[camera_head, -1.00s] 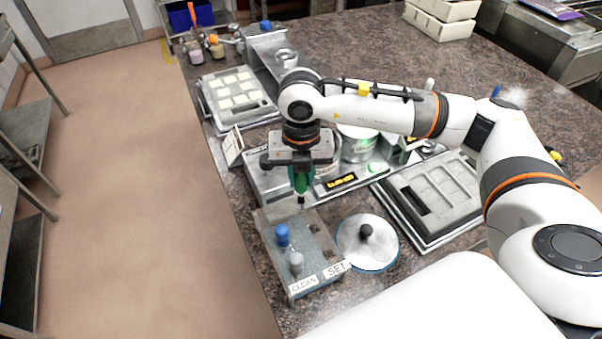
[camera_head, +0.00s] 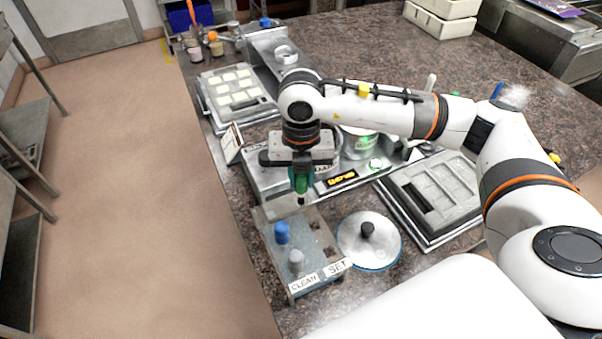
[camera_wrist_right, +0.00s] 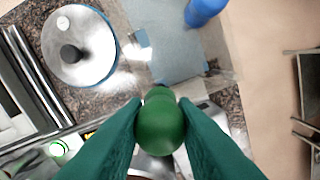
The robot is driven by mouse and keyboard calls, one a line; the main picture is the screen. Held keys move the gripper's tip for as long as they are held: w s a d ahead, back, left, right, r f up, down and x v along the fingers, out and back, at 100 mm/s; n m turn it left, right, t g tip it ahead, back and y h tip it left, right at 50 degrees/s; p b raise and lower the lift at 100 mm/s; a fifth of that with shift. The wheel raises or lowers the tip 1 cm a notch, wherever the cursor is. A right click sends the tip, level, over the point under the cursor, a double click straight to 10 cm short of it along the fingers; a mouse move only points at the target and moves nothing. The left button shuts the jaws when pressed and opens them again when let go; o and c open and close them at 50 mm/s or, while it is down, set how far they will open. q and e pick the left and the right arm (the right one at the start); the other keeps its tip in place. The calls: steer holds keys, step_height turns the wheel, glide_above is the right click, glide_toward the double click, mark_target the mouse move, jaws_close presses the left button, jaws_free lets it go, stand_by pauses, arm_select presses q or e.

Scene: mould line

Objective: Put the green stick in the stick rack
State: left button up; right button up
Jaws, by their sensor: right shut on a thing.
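My right gripper (camera_head: 301,188) is shut on the green stick, whose round green top (camera_wrist_right: 160,125) shows between the fingers in the right wrist view. In the head view the stick (camera_head: 302,199) hangs upright, dark tip down, at the far end of the stick rack. The stick rack (camera_head: 298,232) is a grey metal block with labels CLEAN and SET at its near end. A blue stick (camera_head: 281,233) and a grey stick (camera_head: 296,261) stand in its left row. Dark holes show in the right row. Whether the tip touches the rack is unclear. My left gripper is not in view.
A round white lid (camera_head: 368,241) with a black knob lies right of the rack. A grey mould tray (camera_head: 432,195) is further right. A metal unit with a lit display (camera_head: 341,180) and a pot stand behind. The counter's left edge runs close beside the rack.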

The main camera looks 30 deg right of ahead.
mark_target(301, 188)
steer(key=shift+f+b, duration=1.9)
steer(key=shift+f, duration=0.3)
steer(key=o, duration=1.5)
steer(key=shift+c, duration=0.2)
steer(key=shift+r, duration=0.1)
steer(key=shift+r+p, duration=2)
steer(key=shift+r, duration=1.45)
